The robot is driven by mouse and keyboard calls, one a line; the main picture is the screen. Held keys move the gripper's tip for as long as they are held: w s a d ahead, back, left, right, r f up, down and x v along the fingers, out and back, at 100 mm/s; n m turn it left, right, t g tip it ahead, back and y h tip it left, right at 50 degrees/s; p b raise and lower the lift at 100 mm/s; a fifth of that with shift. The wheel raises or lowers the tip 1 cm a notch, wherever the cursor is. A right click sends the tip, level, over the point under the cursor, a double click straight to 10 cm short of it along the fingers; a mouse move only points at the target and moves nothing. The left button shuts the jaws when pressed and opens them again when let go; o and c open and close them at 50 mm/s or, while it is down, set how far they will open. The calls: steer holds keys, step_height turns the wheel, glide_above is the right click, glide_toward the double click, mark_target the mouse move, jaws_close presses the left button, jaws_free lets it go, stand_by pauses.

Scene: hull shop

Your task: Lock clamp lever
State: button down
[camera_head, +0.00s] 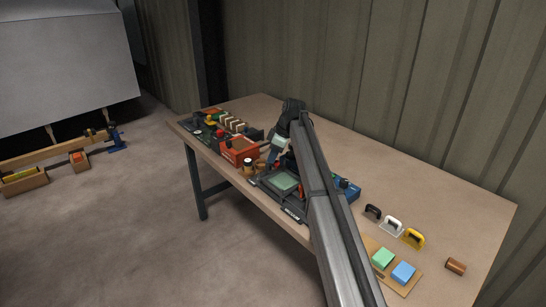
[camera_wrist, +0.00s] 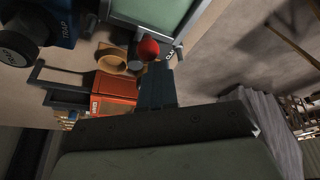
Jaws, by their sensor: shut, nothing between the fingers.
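A dark fixture with a pale green panel (camera_head: 285,181) sits at the table's front edge. The panel also shows at the top of the wrist view (camera_wrist: 165,12). A red ball knob (camera_wrist: 148,49) stands at the fixture's edge there; it looks like the clamp lever's end, but the lever's arm and angle are not clear. My gripper (camera_head: 272,152) is over the table just behind the fixture. In the wrist view my gripper's dark fingers (camera_wrist: 156,78) are shut with nothing between them. Their tips appear just beside the red knob; I cannot tell whether they touch it.
An orange-red box (camera_head: 240,150) with a dark handle stands left of the fixture, close to my gripper. A blue unit with a black knob (camera_wrist: 18,45) is on the other side. Several handles, a board with green and blue blocks (camera_head: 403,272) and a copper-coloured cylinder (camera_head: 455,266) lie at right.

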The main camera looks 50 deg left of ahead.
step_height(320, 180, up, 11)
steer(key=shift+f, duration=0.15)
stand_by(0.4)
stand_by(0.5)
